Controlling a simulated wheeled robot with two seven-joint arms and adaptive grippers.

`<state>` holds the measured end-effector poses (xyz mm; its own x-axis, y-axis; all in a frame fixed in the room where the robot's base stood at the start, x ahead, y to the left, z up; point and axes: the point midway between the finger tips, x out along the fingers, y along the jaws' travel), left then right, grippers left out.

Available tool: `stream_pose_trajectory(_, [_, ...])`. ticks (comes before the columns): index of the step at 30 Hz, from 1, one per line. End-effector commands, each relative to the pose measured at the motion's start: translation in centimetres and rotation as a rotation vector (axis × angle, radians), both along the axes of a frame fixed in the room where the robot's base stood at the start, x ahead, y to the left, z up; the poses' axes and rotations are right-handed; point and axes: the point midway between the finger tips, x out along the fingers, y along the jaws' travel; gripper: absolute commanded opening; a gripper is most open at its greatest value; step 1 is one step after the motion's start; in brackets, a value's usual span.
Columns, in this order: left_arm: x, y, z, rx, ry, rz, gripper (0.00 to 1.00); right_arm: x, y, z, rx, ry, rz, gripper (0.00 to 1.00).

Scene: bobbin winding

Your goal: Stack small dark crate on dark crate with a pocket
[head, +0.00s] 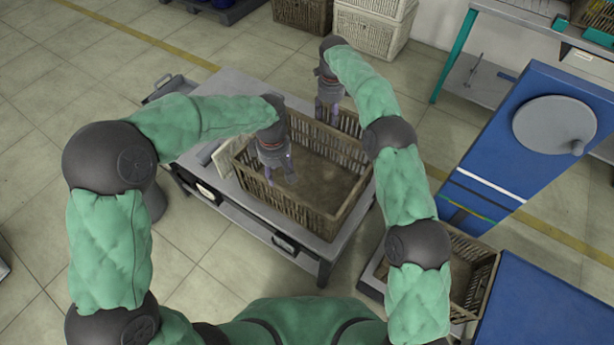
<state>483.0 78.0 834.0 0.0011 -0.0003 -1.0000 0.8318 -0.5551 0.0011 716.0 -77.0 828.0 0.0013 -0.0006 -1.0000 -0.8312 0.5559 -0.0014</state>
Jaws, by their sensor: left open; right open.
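A brown-grey slatted crate (313,222) stands upright and open-topped on the grey work table; its inside looks empty. A pale panel shows at its left end; I cannot tell if it is a pocket. My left gripper (279,179) is open, fingers down, over the left part of the crate by its near long wall. My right gripper (328,117) is open, fingers down, at the crate's far wall. I cannot tell if either touches it. A second slatted crate (485,284) sits low at the lower right, partly hidden by my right arm. Which crate is the small one is unclear.
A blue cabinet (520,140) with a round grey disc stands right. White crates (366,32) and a brown crate (302,14) stand at the back. Tiled floor is free at left.

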Motion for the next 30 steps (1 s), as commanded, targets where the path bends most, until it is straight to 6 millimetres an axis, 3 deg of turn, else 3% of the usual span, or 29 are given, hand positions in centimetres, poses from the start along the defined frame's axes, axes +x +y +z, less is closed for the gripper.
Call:
stream_pose_trajectory(7, [-0.1, 0.1, -1.7, 0.001, 0.003, -0.001, 0.48, -0.1, 0.0, -1.7, 0.000, 0.004, 0.001, 0.48])
stream_pose_trajectory(21, [-0.1, 0.0, -9.0, 0.000, 0.004, 0.000, 0.48, 0.0, 0.0, -9.0, -0.001, 0.003, 0.001, 0.48])
stream_pose_trajectory(30, [0.0, 0.0, -10.8, -0.001, 0.001, 0.000, 0.48, 0.0, 0.0, -10.8, 0.000, 0.000, 0.000, 0.48])
